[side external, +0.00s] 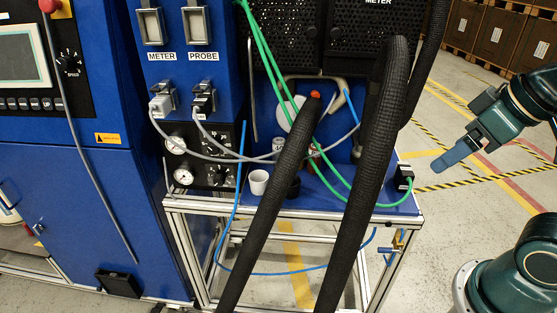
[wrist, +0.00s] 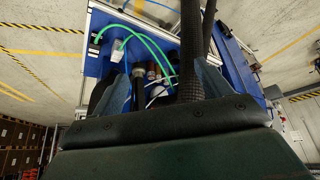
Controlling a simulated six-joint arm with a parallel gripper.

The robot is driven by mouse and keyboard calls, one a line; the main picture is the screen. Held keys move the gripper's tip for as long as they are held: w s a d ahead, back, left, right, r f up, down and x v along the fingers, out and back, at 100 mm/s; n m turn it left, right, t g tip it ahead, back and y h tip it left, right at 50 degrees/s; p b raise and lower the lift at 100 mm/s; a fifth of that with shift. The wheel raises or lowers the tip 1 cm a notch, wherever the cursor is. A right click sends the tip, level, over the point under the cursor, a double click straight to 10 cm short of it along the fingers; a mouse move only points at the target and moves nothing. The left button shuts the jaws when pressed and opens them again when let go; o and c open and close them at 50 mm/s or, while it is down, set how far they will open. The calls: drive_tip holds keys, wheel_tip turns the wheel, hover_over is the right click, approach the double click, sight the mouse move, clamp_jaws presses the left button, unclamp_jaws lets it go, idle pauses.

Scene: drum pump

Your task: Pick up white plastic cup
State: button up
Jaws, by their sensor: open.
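The white plastic cup (side external: 258,182) stands upright on the blue top of the metal-framed cart (side external: 310,209), near its left front in the side external view. My gripper (side external: 442,162) is in the air to the right of the cart, well apart from the cup, with nothing held. In the wrist view my gripper (wrist: 158,72) shows its two fingers spread apart, with the cart and hoses beyond them. A small pale object (wrist: 117,50) shows there near the left finger; I cannot tell whether it is the cup.
Two thick black hoses (side external: 362,160) rise in front of the cart, just right of the cup. Green cables (side external: 330,184) cross the cart top to a black connector (side external: 403,178). A small dark container (side external: 293,187) stands beside the cup. The blue cabinet (side external: 85,205) is at left.

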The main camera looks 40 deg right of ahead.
drive_tip(key=w+a+f+n+y, duration=0.1)
drive_tip(key=w+n, duration=0.2)
drive_tip(key=w, duration=0.8)
drive_tip(key=w+a+f+n+y, duration=0.1)
drive_tip(key=w+a+n, duration=0.1)
drive_tip(key=w, duration=0.9)
drive_tip(key=w+a+f+n+g+y, duration=0.1)
drive_tip(key=w+f+n, duration=0.3)
drive_tip(key=w+f, duration=1.2)
drive_tip(key=shift+w+a+f+y, duration=0.15)
drive_tip(key=shift+w+f+y, duration=0.25)
drive_tip(key=shift+y, duration=0.4)
drive_tip(key=shift+f, duration=0.1)
drive_tip(key=shift+x, duration=4.05)
